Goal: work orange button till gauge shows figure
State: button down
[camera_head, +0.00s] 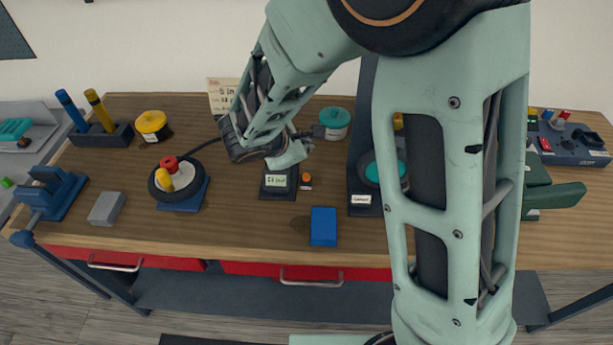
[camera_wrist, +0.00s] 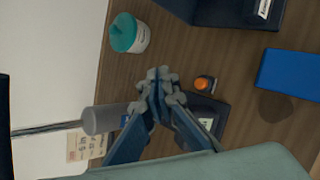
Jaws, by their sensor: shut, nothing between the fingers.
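The gauge (camera_head: 278,184) is a dark box with a small pale green display, on the wooden bench; its figure is too small to read surely. In the wrist view, my fingers partly cover the gauge (camera_wrist: 207,112). The orange button (camera_head: 306,179) sits on a small dark base at the gauge's right side; it also shows in the wrist view (camera_wrist: 203,83). My gripper (camera_head: 302,149) is shut and empty, above the bench behind the gauge and button. In the wrist view, its fingertips (camera_wrist: 160,78) appear left of the button, apart from it.
A blue block (camera_head: 323,227) lies in front of the button. A teal-lidded jar (camera_head: 335,122) stands behind, and a dark stand (camera_head: 365,200) with a teal disc at right. A round device (camera_head: 181,184) with red and yellow knobs is left. A written card (camera_head: 222,96) stands at the back.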

jog(key=b, duration=0.5)
send_over(305, 178)
notch_tip(305, 178, down, 7)
jog(key=shift+f+b, duration=0.4)
jog(key=shift+b, duration=0.2)
dwell(0.7)
jog(key=shift+f+b, duration=0.45)
jog(key=shift+b, duration=0.2)
jog(key=shift+f+b, duration=0.45)
jog(key=shift+b, duration=0.1)
dwell(4.6)
